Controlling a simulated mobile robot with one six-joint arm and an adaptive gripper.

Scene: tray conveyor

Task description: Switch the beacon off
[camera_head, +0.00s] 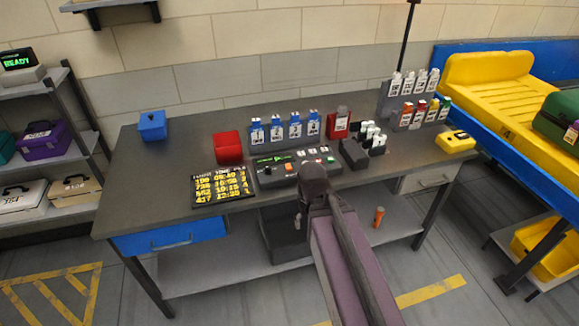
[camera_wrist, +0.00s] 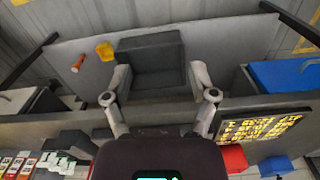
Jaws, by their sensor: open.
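A control panel (camera_head: 264,179) sits near the front middle of the workbench, with a green display, an orange knob (camera_head: 289,167) and several small buttons in white, red and green. No beacon lamp is clearly seen; a thin dark pole (camera_head: 407,40) rises behind the bench and its top is cut off by the picture edge. My gripper (camera_wrist: 160,78) is open and empty in the wrist view, its two fingers apart above a dark grey bin under the bench. In the head view my arm's end is in front of the panel's right part and hides some of it.
The workbench (camera_head: 180,140) carries a red box (camera_head: 228,147), a blue box (camera_head: 152,125), a yellow-lettered board (camera_head: 222,184), blue labelled bottles and a yellow device (camera_head: 455,141). The dark bin (camera_wrist: 150,50) and an orange cylinder (camera_head: 379,216) are below. A yellow conveyor tray (camera_head: 490,68) is at right.

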